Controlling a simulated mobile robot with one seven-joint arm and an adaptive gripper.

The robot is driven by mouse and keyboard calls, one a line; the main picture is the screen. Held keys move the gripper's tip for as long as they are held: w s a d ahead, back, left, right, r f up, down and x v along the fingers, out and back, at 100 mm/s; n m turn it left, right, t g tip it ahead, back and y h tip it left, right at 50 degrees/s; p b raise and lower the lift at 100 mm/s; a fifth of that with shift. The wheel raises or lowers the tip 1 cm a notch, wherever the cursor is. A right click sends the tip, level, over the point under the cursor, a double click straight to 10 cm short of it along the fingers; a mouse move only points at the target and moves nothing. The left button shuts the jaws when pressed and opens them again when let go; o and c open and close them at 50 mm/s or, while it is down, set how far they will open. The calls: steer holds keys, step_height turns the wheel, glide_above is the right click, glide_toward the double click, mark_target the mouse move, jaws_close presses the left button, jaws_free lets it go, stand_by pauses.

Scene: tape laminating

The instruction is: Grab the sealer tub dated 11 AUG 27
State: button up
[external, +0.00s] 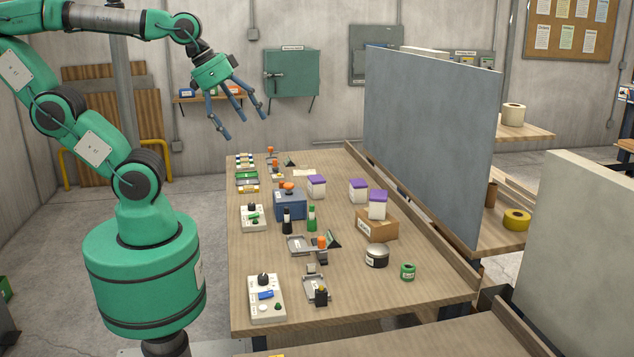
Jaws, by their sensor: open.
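Three white tubs with purple lids stand on the workbench (340,270). One tub (316,188) is near the blue box, and a second tub (358,191) stands to its right. The third tub (378,206) sits on top of a brown carton (377,226). Their labels are too small to read, so I cannot tell which is dated 11 AUG 27, or whether these are the sealer tubs. My gripper (245,120) is open and empty, with its fingers spread, high above and beyond the bench's far left end.
A blue box (290,205), dark and green bottles (312,218), a dark-lidded tin (377,256) and a green can (407,272) stand around the tubs. Control boxes (266,298) line the left edge. A tall grey panel (430,150) rises behind the bench's right side.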

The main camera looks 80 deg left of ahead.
steer(key=w+a, duration=0.2)
steer(key=w, duration=0.5)
steer(key=w+a, duration=0.3)
steer(key=w, duration=0.4)
steer(key=g, duration=0.1)
glide_above(357, 182)
steer(key=s, duration=0.5)
step_height(357, 182, down, 26)
steer(key=shift+w+a+r+m+p, duration=0.1)
steer(key=shift+w+a+m+p, duration=0.05)
steer(key=shift+a+m+p, duration=0.2)
steer(key=x, duration=0.8)
steer(key=shift+d+b, duration=0.15)
steer(key=shift+b, duration=0.2)
steer(key=shift+w+f, duration=0.1)
steer(key=shift+f, duration=0.2)
